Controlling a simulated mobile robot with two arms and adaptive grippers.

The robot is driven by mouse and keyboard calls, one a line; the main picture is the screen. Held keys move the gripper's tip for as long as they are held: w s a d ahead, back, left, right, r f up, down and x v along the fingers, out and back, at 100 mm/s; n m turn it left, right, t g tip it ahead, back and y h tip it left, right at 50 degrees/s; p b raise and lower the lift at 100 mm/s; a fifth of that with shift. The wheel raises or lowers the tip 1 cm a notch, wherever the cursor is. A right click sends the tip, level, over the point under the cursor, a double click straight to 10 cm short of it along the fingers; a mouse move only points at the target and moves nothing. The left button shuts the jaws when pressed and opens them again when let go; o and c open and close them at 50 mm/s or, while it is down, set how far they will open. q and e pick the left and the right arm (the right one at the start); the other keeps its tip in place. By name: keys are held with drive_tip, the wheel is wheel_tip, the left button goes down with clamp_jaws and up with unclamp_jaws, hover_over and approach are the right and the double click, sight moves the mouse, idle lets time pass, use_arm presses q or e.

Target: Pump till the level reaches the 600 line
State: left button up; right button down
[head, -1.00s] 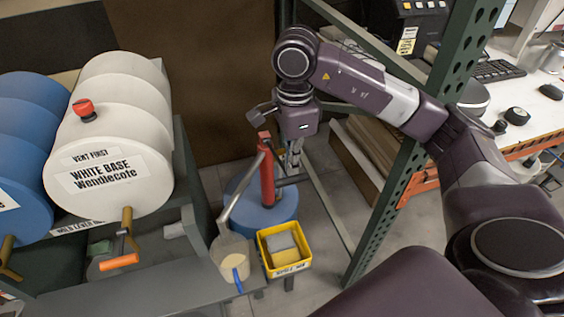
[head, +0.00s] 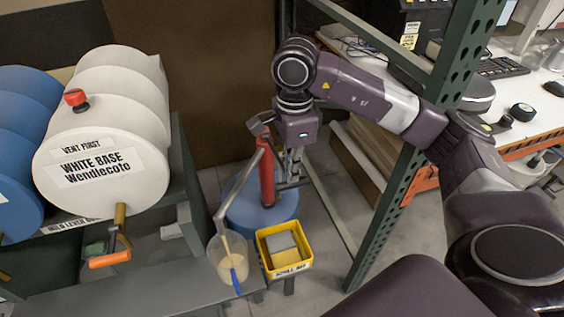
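A red hand pump (head: 267,178) stands on a blue drum (head: 245,215) on the floor. Its grey spout (head: 240,185) slopes down to a clear jug (head: 214,251) on the shelf's front edge. A beige stream falls from the spout into the jug, where beige liquid (head: 236,271) stands in the lower part. Level marks are too small to read. My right gripper (head: 292,172) points down just right of the pump. Its fingers are small and dark; I cannot tell whether they hold the pump's lever. My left gripper is not in view.
A yellow bin (head: 285,269) with grey and yellow pads stands right of the jug. A blue-handled tool (head: 236,280) is at the jug's front. The white base drum (head: 104,162) lies at left. A green rack post (head: 410,165) stands close by my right arm.

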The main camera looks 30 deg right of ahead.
wheel_tip(320, 180, down, 11)
drive_tip(key=b, duration=0.9)
wheel_tip(320, 180, up, 15)
drive_tip(key=p, duration=0.9)
drive_tip(key=shift+f+p, duration=0.2)
drive_tip(key=shift+p, duration=0.15)
drive_tip(key=shift+r+p, duration=0.35)
drive_tip(key=shift+r, duration=0.2)
